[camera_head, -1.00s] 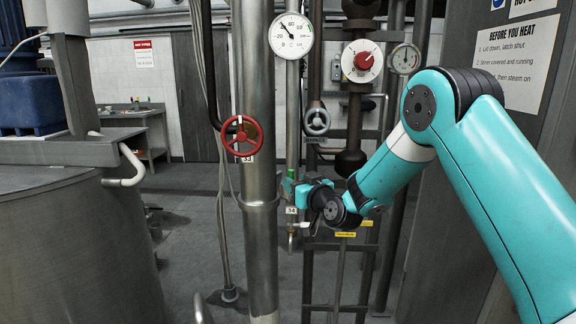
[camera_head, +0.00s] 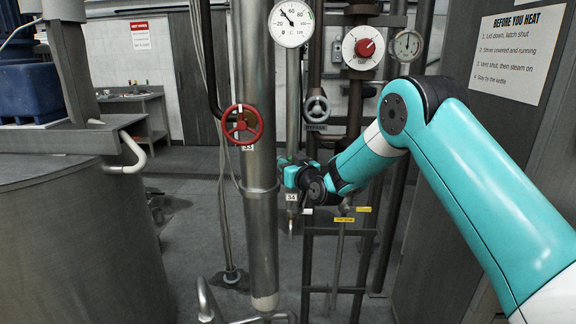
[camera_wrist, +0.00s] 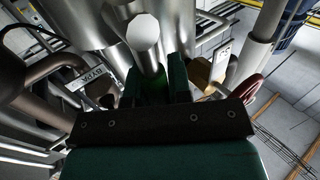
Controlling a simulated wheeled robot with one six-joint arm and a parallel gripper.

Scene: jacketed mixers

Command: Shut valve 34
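The tag 34 (camera_head: 291,197) hangs on a thin upright pipe just right of the thick steel pipe. My gripper (camera_head: 285,170) is at that pipe, just above the tag, and it covers most of the valve there. In the wrist view my gripper's two dark green fingers (camera_wrist: 154,84) stand apart, at the foot of a round-ended steel pipe. A green part (camera_wrist: 153,88) shows between them, probably the valve's handle. I cannot tell whether the fingers press on it, nor how the handle is turned.
A red handwheel (camera_head: 242,124) tagged 33 sits on the thick steel pipe (camera_head: 260,220), left of my gripper. A grey handwheel (camera_head: 317,109) with a bypass tag is above right. A dial gauge (camera_head: 291,23) and red knob (camera_head: 364,47) are higher. A big vessel (camera_head: 80,230) stands left.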

